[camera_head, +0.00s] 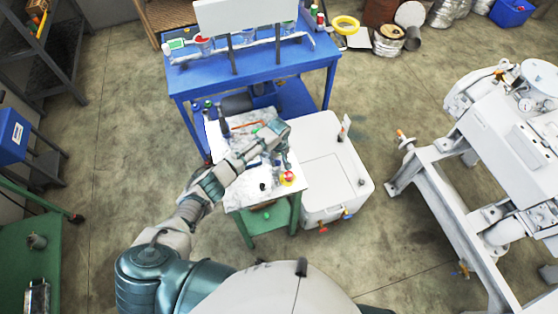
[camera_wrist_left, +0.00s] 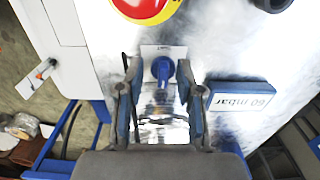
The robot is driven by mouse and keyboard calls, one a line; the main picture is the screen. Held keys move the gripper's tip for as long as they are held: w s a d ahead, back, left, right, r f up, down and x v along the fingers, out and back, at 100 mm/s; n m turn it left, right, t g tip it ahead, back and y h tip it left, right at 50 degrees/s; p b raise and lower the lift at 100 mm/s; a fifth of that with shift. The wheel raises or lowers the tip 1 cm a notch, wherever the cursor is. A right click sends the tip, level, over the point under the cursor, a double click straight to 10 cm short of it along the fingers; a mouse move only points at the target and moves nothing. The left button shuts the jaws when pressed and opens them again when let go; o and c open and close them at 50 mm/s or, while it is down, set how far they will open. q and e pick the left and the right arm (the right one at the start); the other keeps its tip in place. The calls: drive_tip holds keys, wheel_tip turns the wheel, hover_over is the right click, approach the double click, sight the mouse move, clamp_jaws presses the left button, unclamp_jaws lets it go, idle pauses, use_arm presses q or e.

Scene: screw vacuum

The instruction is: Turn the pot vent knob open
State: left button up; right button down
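The knob (camera_wrist_left: 163,69) is blue and sits on a small pale plate on the shiny panel in the left wrist view. I cannot read the plate's lettering, so I cannot confirm that it is the pot vent knob. My left gripper (camera_wrist_left: 159,82) is open, with one finger on each side of the knob near the tips and a visible gap to it. In the head view my left gripper (camera_head: 288,157) points down over the panel (camera_head: 240,193); the arm there hides the knob. My right gripper is not in view.
A red and yellow stop button (camera_head: 287,178) stands close beside the gripper. A "60 mbar" label (camera_wrist_left: 240,102) is at the right finger. A white box (camera_head: 335,175) is right of the panel, and a blue bench (camera_head: 250,65) is behind.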

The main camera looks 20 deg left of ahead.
use_arm(q)
drive_tip(key=shift+a+f, duration=0.15)
drive_tip(key=shift+a, duration=0.2)
clamp_jaws()
drive_tip(key=shift+s, duration=0.1)
drive_tip(key=shift+d, duration=0.15)
